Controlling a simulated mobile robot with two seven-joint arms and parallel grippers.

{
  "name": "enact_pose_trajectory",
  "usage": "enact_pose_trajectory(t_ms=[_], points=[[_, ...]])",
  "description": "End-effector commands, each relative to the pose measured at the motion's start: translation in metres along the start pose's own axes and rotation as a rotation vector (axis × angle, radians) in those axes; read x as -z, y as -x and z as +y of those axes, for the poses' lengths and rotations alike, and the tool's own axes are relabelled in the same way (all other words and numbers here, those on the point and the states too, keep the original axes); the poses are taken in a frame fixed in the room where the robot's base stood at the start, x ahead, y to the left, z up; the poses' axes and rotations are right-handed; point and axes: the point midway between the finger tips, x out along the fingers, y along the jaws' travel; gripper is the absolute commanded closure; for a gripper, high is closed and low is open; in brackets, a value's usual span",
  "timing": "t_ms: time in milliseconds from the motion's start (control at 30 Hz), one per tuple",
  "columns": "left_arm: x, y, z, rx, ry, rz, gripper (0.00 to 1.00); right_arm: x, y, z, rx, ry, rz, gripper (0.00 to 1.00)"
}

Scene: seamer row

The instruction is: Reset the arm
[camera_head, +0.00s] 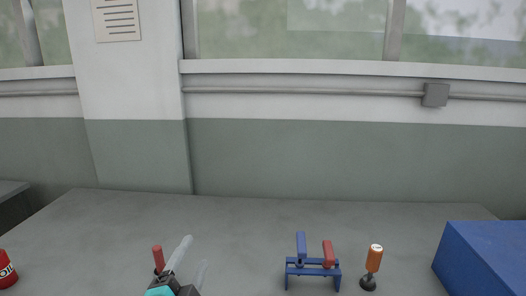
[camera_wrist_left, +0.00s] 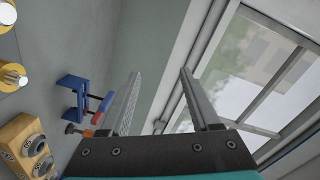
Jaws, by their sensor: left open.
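My left gripper (camera_head: 194,252) comes in at the bottom of the head view, left of centre, with its pale fingers pointing up over the grey bench (camera_head: 110,225). In the left wrist view the two fingers (camera_wrist_left: 160,74) stand apart, with nothing between them. Beyond them are the wall and window. The gripper touches nothing that I can see. My right gripper is in neither view.
A blue stand (camera_head: 312,271) with blue and red handles, an orange-handled tool (camera_head: 374,259) and a blue box (camera_head: 490,257) are on the right. A red can (camera_head: 6,270) is far left. A red-handled item (camera_head: 158,258) shows beside the gripper. The wrist view shows a wooden block (camera_wrist_left: 18,131).

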Motion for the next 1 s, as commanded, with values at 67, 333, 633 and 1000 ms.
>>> enact_pose_trajectory(t_ms=[67,333,633,1000], points=[[-0.031,0.022,0.035,-0.131,0.184,-0.149,0.37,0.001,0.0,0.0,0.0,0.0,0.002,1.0],[-0.09,0.126,0.137,-0.493,0.658,-0.629,0.37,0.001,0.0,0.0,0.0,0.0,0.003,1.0],[-0.096,0.24,0.191,-0.75,0.932,-1.034,0.37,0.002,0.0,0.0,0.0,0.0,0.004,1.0],[-0.135,0.22,0.283,-0.777,0.91,-1.06,0.37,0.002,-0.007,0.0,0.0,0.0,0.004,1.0]])
